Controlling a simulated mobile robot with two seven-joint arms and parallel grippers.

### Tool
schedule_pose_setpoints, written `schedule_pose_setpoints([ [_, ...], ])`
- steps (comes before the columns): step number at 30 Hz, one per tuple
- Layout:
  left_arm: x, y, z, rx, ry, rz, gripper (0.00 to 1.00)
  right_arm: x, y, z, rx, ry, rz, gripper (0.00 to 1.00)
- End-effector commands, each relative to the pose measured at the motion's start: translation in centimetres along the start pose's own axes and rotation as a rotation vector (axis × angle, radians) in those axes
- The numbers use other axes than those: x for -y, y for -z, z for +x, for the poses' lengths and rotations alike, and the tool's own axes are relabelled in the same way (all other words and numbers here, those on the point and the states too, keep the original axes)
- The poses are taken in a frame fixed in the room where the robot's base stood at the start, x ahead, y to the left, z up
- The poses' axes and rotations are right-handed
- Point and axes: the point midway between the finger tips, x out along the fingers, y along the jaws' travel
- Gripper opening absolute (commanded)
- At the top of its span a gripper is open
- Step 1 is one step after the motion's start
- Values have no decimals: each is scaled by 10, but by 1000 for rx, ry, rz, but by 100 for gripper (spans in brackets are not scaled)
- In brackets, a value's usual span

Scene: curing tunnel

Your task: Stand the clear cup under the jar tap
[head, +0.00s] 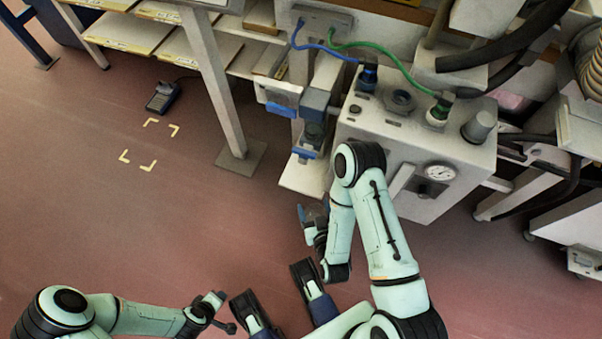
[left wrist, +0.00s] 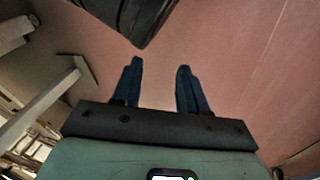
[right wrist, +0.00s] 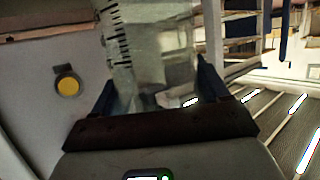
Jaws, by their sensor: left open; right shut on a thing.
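The clear cup (right wrist: 160,45), with black graduation marks, is between the fingers of my right gripper (right wrist: 155,85) in the right wrist view. In the head view my right gripper (head: 309,217) is small, low beside the grey machine, and the cup is hard to make out there. My left gripper (left wrist: 160,82) is open and empty over the red floor; it also shows at the bottom of the head view (head: 225,312). A dark blue fitting (head: 313,132) stands above a pale ledge (head: 306,176), beyond my right gripper; I cannot tell whether it is the jar tap.
The grey machine (head: 420,150) with gauge and hose fittings stands right of the ledge. A table leg (head: 215,85) with a foot plate stands to the left. A dark device (head: 163,97) lies on the floor near yellow corner marks.

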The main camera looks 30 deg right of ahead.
Motion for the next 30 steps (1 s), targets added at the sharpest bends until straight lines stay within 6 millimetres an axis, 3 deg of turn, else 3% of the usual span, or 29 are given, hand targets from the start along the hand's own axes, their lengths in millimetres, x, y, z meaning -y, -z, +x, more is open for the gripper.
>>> schedule_pose_setpoints([
  [3,9,-8,10,25,15,-8,43,-1,13,33,-11,-2,-1,41],
  [10,21,-25,20,79,38,-21,43,0,30,84,-6,-1,-1,41],
  [19,29,-35,25,112,53,-30,43,0,41,112,-3,0,-2,41],
  [25,40,-49,33,156,72,-43,43,0,53,147,-4,0,-1,41],
  [27,46,-57,37,181,83,-50,43,0,41,148,3,1,-2,41],
  [30,50,-62,38,197,91,-55,43,0,38,150,0,1,-2,41],
])
